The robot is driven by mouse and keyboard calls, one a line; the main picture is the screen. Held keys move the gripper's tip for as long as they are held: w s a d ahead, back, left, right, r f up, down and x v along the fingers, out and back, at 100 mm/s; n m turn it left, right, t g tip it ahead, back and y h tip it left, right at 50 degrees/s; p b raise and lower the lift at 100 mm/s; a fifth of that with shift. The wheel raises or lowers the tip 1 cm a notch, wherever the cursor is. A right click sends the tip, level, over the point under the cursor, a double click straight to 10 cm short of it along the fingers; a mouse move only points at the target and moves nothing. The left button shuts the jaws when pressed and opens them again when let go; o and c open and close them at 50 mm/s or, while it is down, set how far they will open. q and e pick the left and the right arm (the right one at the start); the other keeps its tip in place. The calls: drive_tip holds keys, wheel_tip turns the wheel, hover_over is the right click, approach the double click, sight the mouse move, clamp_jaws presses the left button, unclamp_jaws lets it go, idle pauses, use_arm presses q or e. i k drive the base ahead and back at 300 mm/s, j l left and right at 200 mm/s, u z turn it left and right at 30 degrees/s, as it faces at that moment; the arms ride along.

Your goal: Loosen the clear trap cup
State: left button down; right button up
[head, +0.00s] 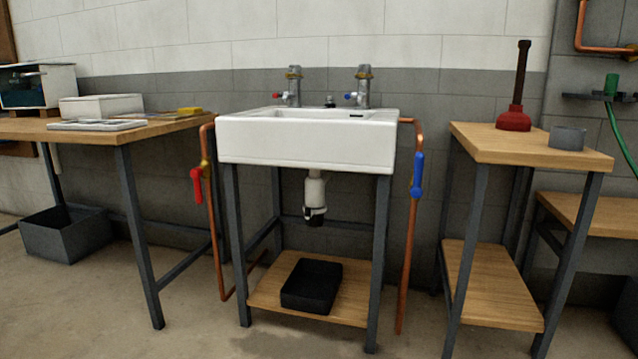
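The trap (315,189) hangs under the white sink (300,140), upright and centred between the stand's legs. Its upper part is white, with a dark band. The cup (315,217) at its bottom looks dark and small, and I cannot tell whether it is clear. A black tray (312,285) sits on the wooden shelf below it, apart from the cup. Neither of my grippers shows in the head view.
Copper pipes with a red lever (197,185) and a blue lever (417,175) flank the sink. A left table (70,135) and a right wooden stand (490,145) with a red plunger (514,118) stand either side. Floor in front is open.

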sight(308, 213)
drive_tip(key=i+z, duration=0.15)
drive_tip(key=i, duration=0.4)
drive_tip(key=i+j+z, duration=0.15)
drive_tip(key=i, duration=0.45)
drive_tip(key=i+j+z, duration=0.15)
drive_tip(key=i, duration=0.4)
drive_tip(key=j, duration=0.1)
